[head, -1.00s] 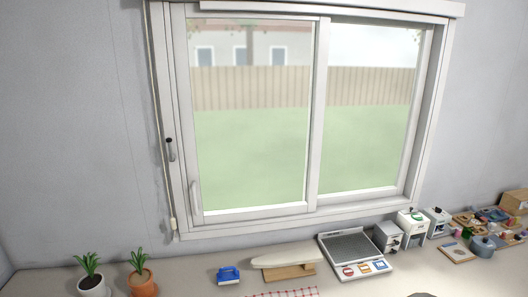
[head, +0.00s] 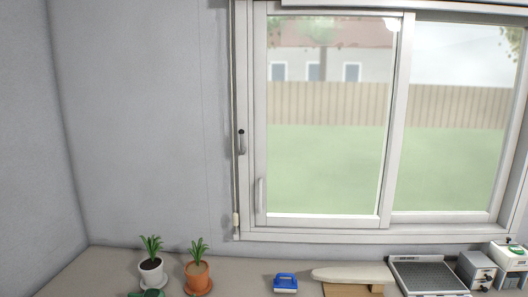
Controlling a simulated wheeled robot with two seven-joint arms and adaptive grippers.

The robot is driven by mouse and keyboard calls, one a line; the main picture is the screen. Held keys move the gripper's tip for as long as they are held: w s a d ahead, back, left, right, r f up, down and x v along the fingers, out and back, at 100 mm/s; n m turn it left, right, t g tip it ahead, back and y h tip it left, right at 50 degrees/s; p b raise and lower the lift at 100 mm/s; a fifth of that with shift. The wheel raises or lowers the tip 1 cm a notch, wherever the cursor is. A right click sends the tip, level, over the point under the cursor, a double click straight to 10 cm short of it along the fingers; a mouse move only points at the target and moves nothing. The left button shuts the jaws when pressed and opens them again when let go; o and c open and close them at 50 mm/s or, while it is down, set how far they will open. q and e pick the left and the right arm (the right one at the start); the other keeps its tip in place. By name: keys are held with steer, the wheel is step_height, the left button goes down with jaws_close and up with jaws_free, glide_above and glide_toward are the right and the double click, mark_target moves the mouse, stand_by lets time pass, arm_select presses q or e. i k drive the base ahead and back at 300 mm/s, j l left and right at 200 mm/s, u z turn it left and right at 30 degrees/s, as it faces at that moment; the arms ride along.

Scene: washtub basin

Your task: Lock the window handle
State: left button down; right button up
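The white sliding window (head: 388,120) fills the right half of the head view, with both panes in their frame. A small grey window handle (head: 241,143) with a dark pivot at its top sits on the left side of the frame and hangs downward. A longer white pull handle (head: 259,196) is on the left edge of the left pane. I cannot tell from here whether the latch is engaged. Neither of my grippers is in view.
A counter (head: 236,277) runs below the window. On it are a white-potted plant (head: 151,270), an orange-potted plant (head: 198,277), a blue brush-like item (head: 286,283), a small ironing board (head: 352,273), a dark-topped tray (head: 428,275) and white boxes (head: 476,268). The wall left of the window is bare.

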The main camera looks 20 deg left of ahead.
mark_target(242, 141)
steer(key=j+u, duration=0.3)
steer(key=u, duration=0.15)
steer(key=j+u, duration=0.3)
steer(key=u, duration=0.15)
